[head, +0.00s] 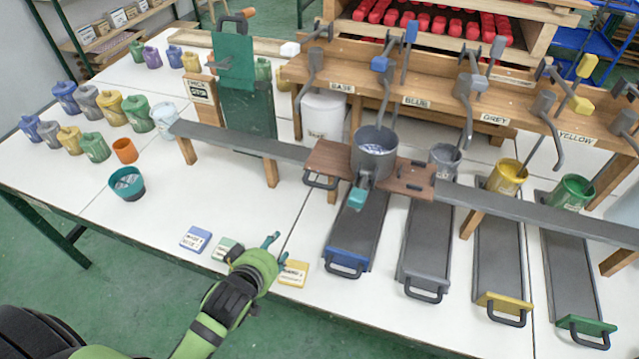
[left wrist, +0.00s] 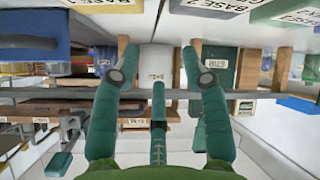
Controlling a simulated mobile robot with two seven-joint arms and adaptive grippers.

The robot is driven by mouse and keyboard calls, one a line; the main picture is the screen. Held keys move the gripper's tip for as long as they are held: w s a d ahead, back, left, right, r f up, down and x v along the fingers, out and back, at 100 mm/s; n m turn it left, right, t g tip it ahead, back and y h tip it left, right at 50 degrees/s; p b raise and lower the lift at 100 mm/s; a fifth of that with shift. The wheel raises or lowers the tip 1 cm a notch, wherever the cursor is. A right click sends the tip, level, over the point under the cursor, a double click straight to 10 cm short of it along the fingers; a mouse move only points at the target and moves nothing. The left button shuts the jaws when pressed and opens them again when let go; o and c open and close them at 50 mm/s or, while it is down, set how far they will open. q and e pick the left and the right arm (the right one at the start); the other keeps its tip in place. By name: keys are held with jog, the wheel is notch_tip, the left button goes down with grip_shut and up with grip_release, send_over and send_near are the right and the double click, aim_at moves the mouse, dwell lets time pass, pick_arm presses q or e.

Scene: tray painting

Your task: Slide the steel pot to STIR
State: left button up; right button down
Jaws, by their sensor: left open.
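The steel pot (head: 374,152) is a grey, open pot with pale contents. It stands upright on a brown wooden carriage (head: 330,158) on the long grey rail, just in front of the gap between the BASE and BLUE signs. A teal-ended handle (head: 357,198) sticks out from it toward the front. I cannot read a STIR label anywhere. My left gripper (head: 277,247) is open and empty near the table's front edge, left of the pot handle and well apart from it. Its green fingers spread wide in the left wrist view (left wrist: 158,52). My right gripper is not in view.
Small labelled cards, one blue (head: 196,239) and one yellow (head: 293,273), lie beside my left gripper. Handled grey trays (head: 345,235) slope forward under the rail. Levers (head: 380,62) hang above it. Colored jars and a teal bowl (head: 127,184) stand at left; the table between is clear.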

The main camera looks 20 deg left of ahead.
aim_at(318, 186)
pick_arm(q)
jog(key=w+d+r+n+t+h, duration=0.2)
jog(key=w+r+h, duration=0.1)
jog(key=w, duration=0.1)
jog(key=w+d+r+n+t+h, duration=0.2)
jog(key=w+r+h, duration=0.1)
jog(key=w, duration=0.2)
jog(key=w+d+r+n+t+h+p, duration=0.1)
jog(key=w+d+r+t+h, duration=0.1)
jog(key=w, duration=0.3)
jog(key=shift+d+r+n+t+h, duration=0.3)
jog(key=shift+r+n+t+h, duration=0.1)
jog(key=shift+r+t, duration=0.1)
grip_shut()
